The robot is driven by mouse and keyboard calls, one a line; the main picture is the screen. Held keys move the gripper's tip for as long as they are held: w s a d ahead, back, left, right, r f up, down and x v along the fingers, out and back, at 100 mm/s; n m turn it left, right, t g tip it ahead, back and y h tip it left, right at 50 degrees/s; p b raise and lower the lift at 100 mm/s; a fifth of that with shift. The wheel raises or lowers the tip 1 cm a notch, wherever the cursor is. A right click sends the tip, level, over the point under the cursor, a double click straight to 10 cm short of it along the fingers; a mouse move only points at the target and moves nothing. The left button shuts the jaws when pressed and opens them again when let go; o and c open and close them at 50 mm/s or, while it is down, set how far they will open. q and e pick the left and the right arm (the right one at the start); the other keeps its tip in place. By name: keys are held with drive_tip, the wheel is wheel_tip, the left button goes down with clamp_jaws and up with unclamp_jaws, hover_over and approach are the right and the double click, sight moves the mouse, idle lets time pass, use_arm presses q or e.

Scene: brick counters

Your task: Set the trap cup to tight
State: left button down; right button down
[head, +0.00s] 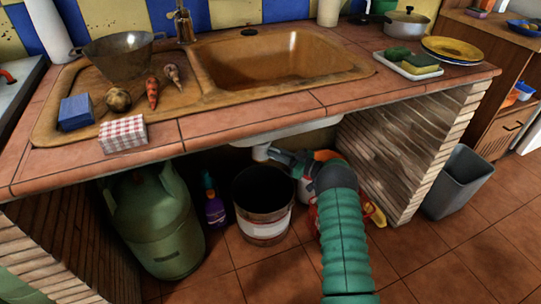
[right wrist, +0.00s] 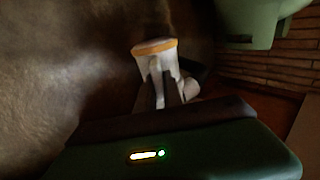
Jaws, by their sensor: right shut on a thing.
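The sink trap (head: 262,153) shows as a small pale piece under the basin in the head view. In the right wrist view the white trap cup (right wrist: 155,70) has an orange band around its end. My right gripper (head: 274,155) reaches under the counter. Its dark fingers (right wrist: 167,92) are shut on the white cup, one on each side of a raised rib. My green right arm hides part of the space behind it. No mark for tight shows on the cup. My left gripper is in neither view.
A bucket (head: 263,205) stands under the sink beside my right arm, with a purple bottle (head: 213,203) and a green gas cylinder (head: 155,222) left of it. A brick wall (head: 405,150) closes the right side. The tiled counter edge (head: 240,128) lies above.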

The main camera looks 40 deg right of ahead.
drive_tip(key=shift+d, duration=0.1)
drive_tip(key=c, duration=1.5)
unclamp_jaws()
drive_tip(key=shift+p+v, duration=3.3)
drive_tip(key=shift+v, duration=5.1)
drive_tip(key=shift+f, duration=0.1)
